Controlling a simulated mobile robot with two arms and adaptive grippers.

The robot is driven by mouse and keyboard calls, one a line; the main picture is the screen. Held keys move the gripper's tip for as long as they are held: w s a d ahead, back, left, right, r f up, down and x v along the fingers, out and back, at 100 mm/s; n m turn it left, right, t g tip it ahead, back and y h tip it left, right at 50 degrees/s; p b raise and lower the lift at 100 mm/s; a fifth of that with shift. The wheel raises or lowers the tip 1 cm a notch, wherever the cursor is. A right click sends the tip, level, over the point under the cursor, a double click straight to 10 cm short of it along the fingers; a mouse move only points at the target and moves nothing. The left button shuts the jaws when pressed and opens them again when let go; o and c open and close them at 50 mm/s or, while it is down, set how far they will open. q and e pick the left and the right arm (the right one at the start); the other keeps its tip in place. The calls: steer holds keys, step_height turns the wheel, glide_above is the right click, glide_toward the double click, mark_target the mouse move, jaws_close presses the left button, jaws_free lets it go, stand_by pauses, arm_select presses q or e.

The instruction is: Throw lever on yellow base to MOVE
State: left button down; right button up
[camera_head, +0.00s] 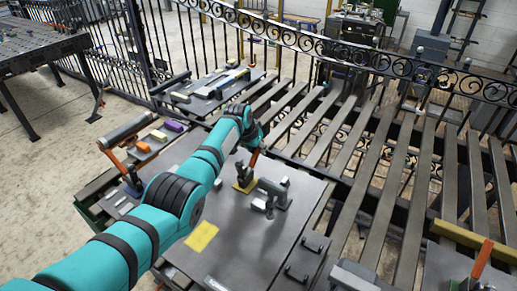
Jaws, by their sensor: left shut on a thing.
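The yellow base (241,187) sits on the grey metal table top, with a dark lever mechanism on it. The lever's orange handle (254,158) rises from it and leans slightly right. My left gripper (257,149) comes down from above and is shut on the upper part of this handle; the fingers are small and partly hidden by my wrist. Any MOVE marking is too small to read. My right gripper is not in view.
A grey clamp-like fixture (272,194) stands just right of the yellow base. A flat yellow plate (201,237) lies nearer on the table. Another orange-handled lever (132,176) is at left. A slatted metal frame (374,180) and scrollwork fence (330,50) lie beyond.

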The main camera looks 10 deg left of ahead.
arm_select(q)
steer(key=c, duration=1.2)
jaws_free()
steer(key=shift+w+f, duration=0.1)
steer(key=shift+c, duration=0.2)
steer(key=shift+r, duration=0.2)
steer(key=v, duration=1.1)
steer(key=shift+s+r, duration=0.25)
steer(key=shift+a, duration=0.1)
